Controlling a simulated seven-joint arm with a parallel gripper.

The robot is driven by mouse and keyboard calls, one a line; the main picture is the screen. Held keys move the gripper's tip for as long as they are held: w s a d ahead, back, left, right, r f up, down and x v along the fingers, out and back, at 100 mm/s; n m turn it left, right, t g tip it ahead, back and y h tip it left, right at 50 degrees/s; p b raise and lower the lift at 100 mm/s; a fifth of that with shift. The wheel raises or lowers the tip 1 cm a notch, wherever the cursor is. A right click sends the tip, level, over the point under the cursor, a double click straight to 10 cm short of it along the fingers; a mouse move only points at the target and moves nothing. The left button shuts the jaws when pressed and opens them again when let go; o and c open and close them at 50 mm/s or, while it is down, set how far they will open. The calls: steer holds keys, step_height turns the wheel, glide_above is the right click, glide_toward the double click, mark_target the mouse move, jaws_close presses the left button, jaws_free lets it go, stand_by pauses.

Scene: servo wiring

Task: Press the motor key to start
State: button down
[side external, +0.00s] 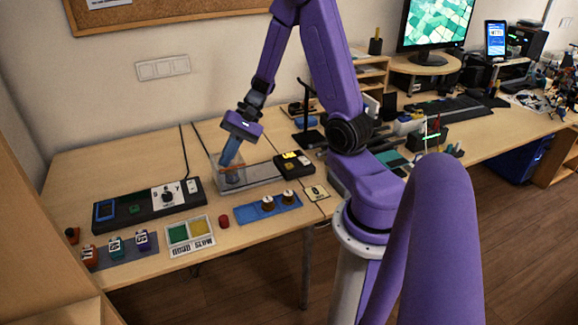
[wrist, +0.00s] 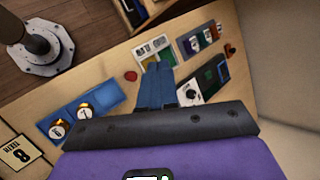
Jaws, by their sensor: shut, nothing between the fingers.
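My gripper (side external: 227,160) has blue fingers pointing down, shut with nothing between them, over a clear-walled tray (side external: 262,179). In the wrist view the gripper's fingers (wrist: 158,72) lie side by side. No key's label is readable enough to tell which is the motor key. A framed pad (side external: 189,234) with a green and a yellow key lies in front. A black box (side external: 293,164) with a yellow top part stands right of the tray.
A red round button (side external: 224,221) and a blue plate (side external: 268,207) with two round knobs lie in front of the tray. Orange, teal and purple labelled blocks (side external: 116,246) stand at the front left. A small sign card (side external: 316,192) lies right. Bare table shows behind the panel.

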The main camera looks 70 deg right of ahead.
steer(key=w+d+f+m+t+h, duration=0.1)
steer(key=w+d+f+m+t, duration=0.15)
steer(key=d+m, duration=0.4)
steer(key=m+t+h, duration=0.4)
steer(key=m+h, duration=0.3)
steer(key=m, duration=0.3)
glide_above(291, 166)
step_height(291, 166, down, 6)
steer(key=shift+s+g, duration=0.1)
steer(key=shift+g, duration=0.15)
steer(key=shift+f, duration=0.1)
steer(key=shift+f, duration=4.35)
steer(key=shift+f, duration=0.1)
steer(key=shift+f, duration=0.35)
